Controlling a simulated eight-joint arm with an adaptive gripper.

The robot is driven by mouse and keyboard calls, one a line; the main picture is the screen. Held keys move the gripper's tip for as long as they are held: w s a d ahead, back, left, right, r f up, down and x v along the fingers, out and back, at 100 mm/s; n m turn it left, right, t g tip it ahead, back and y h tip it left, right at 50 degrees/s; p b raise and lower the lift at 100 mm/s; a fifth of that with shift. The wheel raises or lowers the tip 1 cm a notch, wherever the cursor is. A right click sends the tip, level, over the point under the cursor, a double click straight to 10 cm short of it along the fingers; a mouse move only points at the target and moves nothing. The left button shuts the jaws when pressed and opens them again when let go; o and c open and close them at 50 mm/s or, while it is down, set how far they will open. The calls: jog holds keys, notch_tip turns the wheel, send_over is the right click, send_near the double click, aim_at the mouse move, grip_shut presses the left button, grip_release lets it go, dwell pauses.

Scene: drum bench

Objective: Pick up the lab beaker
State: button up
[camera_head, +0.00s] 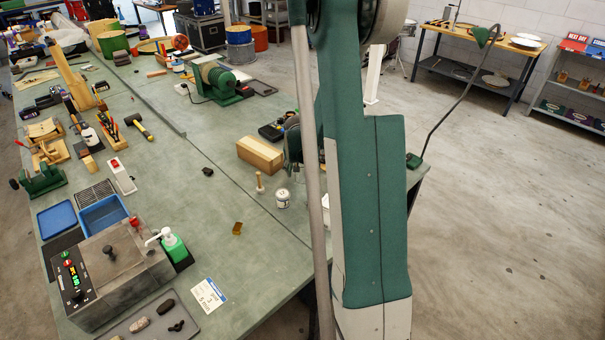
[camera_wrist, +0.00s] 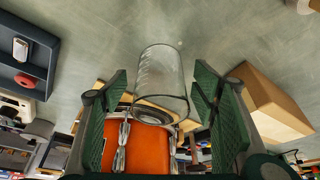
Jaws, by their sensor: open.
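The lab beaker (camera_wrist: 162,72) is a clear glass cylinder in the wrist view, near the middle between my fingers. My gripper (camera_wrist: 159,80) is open, with one green ribbed finger pad on each side of the beaker. A gap shows between the glass and each pad, so the beaker is not held. How deep it sits between the fingers is hard to tell.
A wooden block (camera_wrist: 262,98) stands right of my gripper in the wrist view; it also shows in the head view (camera_head: 260,153). A dark tray (camera_wrist: 38,78) is at left.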

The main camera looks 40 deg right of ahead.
jog(key=shift+x, duration=0.95)
jog(key=c, duration=1)
jog(key=shift+r, duration=0.15)
jog(key=shift+r+p, duration=0.45)
jog(key=shift+r, duration=4.45)
